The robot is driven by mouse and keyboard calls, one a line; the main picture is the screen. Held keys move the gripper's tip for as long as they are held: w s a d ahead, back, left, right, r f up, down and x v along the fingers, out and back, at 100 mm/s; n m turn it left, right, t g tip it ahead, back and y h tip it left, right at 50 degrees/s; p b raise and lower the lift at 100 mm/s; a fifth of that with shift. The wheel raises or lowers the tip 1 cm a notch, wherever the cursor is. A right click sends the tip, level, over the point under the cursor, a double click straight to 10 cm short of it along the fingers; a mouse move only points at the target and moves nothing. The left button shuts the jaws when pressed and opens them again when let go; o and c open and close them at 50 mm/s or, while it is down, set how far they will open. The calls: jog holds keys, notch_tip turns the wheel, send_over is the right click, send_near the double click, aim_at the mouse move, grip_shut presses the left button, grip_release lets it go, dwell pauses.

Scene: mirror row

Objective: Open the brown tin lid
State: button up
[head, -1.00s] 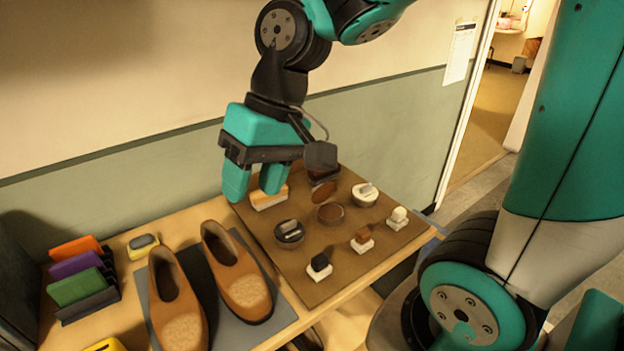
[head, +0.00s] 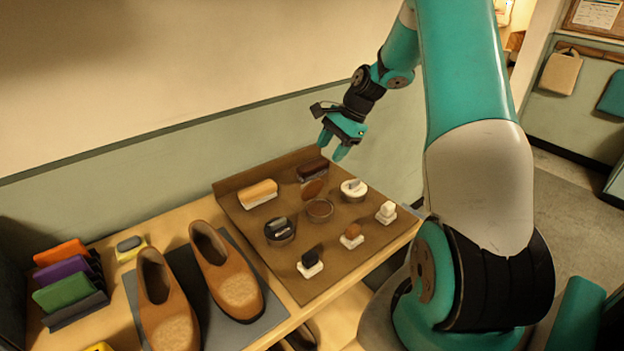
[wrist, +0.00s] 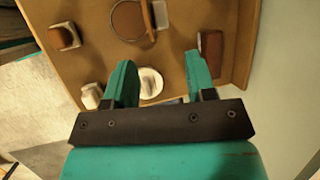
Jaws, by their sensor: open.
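The brown tin (head: 319,209) sits on the brown board, round and dark-rimmed with brown contents. Its brown lid (head: 313,189) stands raised at the tin's back edge, tilted up.
On the board (head: 240,221) are a black tin (head: 280,231), a tan brush (head: 258,193), a dark brush (head: 312,168) and small daubers (head: 352,236). Two brown shoes (head: 228,272) stand at left. The wall is close behind the board.

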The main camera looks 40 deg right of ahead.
aim_at(309, 187)
jog(key=p+x, duration=0.2)
jog(key=x, duration=0.9)
jog(key=shift+f, duration=0.1)
